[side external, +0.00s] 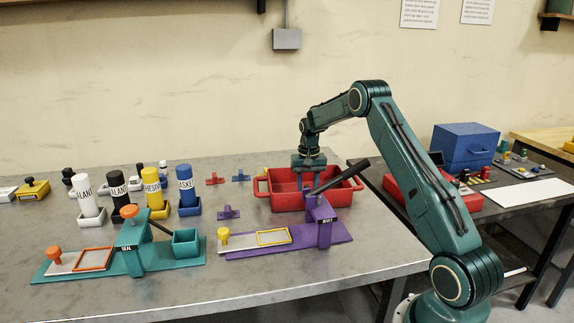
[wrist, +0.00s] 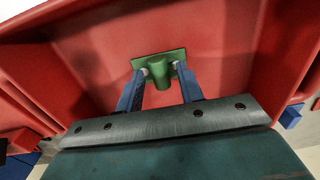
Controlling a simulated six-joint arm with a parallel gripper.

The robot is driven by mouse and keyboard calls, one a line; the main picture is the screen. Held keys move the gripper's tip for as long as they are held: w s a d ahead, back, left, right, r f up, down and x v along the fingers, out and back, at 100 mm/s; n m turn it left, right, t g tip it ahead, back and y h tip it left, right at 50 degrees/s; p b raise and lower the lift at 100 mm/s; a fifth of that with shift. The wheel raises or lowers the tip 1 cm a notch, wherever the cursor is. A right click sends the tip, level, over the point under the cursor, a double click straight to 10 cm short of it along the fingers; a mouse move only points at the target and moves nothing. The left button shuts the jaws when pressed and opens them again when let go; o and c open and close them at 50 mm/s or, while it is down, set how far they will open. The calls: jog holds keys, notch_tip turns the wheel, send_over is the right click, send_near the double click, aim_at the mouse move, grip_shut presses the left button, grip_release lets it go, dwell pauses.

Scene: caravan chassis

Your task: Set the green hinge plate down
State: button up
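The green hinge plate (wrist: 159,72) shows in the wrist view over the red floor of the bin, with its rounded stem between my two blue fingers. My gripper (wrist: 161,70) appears shut on this stem, its pale fingertips close against both sides. In the side external view my gripper (side external: 308,183) points down into the red bin (side external: 263,200), and the bin and lever hide the fingertips and the green plate there. I cannot tell whether the plate touches the bin floor.
A purple press (side external: 322,232) with a dark lever stands just in front of the bin. A teal press (side external: 130,262) is at left. Small red (side external: 215,178), blue (side external: 241,175) and purple (side external: 228,212) T-shaped pieces lie left of the bin. A blue box (side external: 464,147) stands on the right table.

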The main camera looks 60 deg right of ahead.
notch_tip(320, 180, up, 12)
dwell(0.6)
dwell(0.5)
jog(key=s+a+r+n+t, duration=0.15)
jog(key=s+a+r, duration=0.25)
jog(key=a+r, duration=0.5)
jog(key=s+a+r+n+t, duration=0.1)
jog(key=s+a+r+n, duration=0.3)
jog(key=a, duration=0.8)
jog(key=s+a+f+n+t, duration=0.1)
jog(key=s+a+n, duration=0.1)
jog(key=s+a, duration=0.5)
jog(key=s+a+f+n+t, duration=0.2)
jog(key=s+a, duration=0.4)
jog(key=s, duration=0.7)
jog(key=shift+s+a+n, duration=0.35)
jog(key=shift+s, duration=0.05)
